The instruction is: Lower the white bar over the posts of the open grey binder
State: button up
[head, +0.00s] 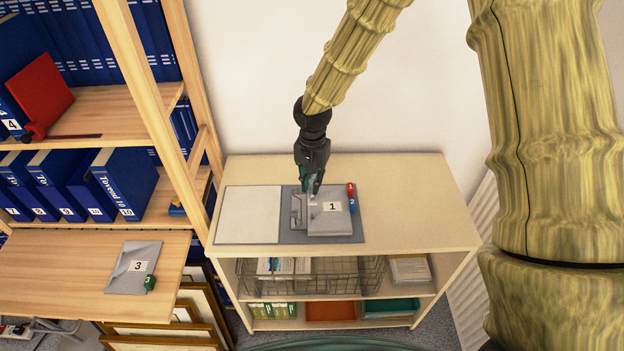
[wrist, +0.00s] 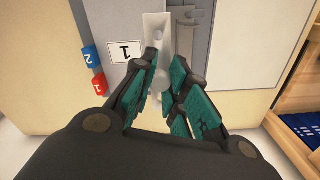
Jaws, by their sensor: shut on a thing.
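The grey binder (head: 330,224) labelled 1 lies on the light cabinet top, with a darker grey backing (head: 290,238) around it. It also shows in the wrist view (wrist: 110,28). A pale metal fitting (head: 297,212) lies along its left side; I cannot make out the posts. My gripper (head: 312,190) points down over the binder's upper left part. In the wrist view my gripper (wrist: 165,62) is shut on the white bar (wrist: 156,30), which sticks out past the fingertips. I cannot tell whether the bar touches the binder or posts.
A white panel (head: 248,214) lies left of the binder. Red and blue number tags (head: 351,197) sit at its right edge. The cabinet top (head: 410,210) is clear to the right. A wooden shelf (head: 150,85) with blue binders stands left; grey item 3 (head: 134,268) lies lower.

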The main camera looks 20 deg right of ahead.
jog(key=shift+r, duration=0.1)
jog(key=b, duration=0.2)
send_over(312, 207)
jog(key=shift+f, duration=2.45)
jog(key=shift+f+b, duration=0.75)
jog(key=shift+f, duration=1.05)
jog(key=o, duration=0.9)
jog(key=shift+r, duration=0.1)
jog(key=shift+r+p, duration=2.6)
jog(key=shift+r, duration=0.85)
jog(key=shift+a, duration=0.1)
